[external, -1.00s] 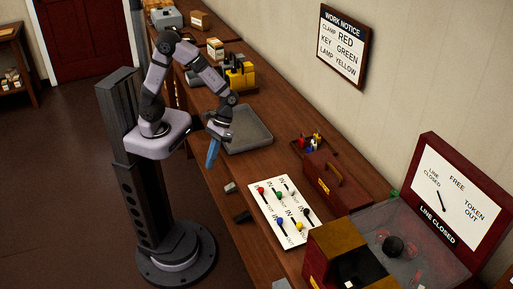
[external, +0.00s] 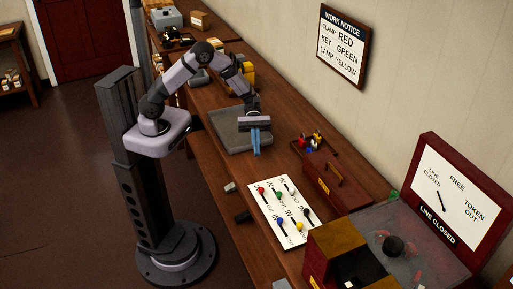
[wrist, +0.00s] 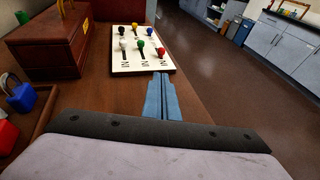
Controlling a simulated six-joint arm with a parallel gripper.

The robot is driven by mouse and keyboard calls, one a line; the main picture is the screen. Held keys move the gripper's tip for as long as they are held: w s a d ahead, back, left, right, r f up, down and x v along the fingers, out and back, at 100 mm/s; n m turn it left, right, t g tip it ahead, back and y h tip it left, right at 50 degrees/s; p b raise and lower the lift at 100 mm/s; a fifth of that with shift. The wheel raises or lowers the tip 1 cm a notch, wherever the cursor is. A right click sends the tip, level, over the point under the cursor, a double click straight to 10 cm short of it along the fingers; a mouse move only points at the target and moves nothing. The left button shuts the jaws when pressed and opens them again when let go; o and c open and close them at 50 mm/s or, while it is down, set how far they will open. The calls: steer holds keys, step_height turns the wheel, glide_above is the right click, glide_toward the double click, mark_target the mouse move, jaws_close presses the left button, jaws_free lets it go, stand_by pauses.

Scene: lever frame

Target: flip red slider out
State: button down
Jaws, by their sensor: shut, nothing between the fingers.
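The white lever panel (external: 286,208) lies on the bench and has several sliders with coloured knobs in slots marked IN and OUT. The red slider (external: 262,190) is in the row nearest my arm, at the panel's upper left corner. It shows in the wrist view (wrist: 161,51) at the panel's near right corner, beside the green slider (wrist: 140,46). My gripper (external: 257,154) is shut and empty, with its blue fingers pointing down by the grey tray's edge. In the wrist view the fingertips (wrist: 160,76) point toward the red slider and are apart from it.
The grey tray (external: 228,143) lies behind my gripper. A dark red box (external: 338,183) and a small tray of coloured items (external: 311,145) stand along the wall side. A yellow-topped box (external: 343,241) stands beyond the panel. Bench between gripper and panel is clear.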

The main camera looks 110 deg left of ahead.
steer(key=shift+d, duration=0.1)
steer(key=p, duration=0.4)
glide_toward(265, 192)
steer(key=d, duration=0.2)
steer(key=w+d, duration=0.1)
steer(key=d, duration=0.2)
steer(key=shift+d+f, duration=0.1)
steer(key=w+d+b, duration=0.2)
steer(key=w+d, duration=0.1)
steer(key=shift+d+f, duration=0.1)
steer(key=shift+f, duration=0.1)
steer(key=shift+w+d+r, duration=0.1)
steer(key=shift+w+d, duration=0.1)
steer(key=shift+w, duration=0.1)
steer(key=shift+r, duration=0.15)
steer(key=shift+a, duration=0.1)
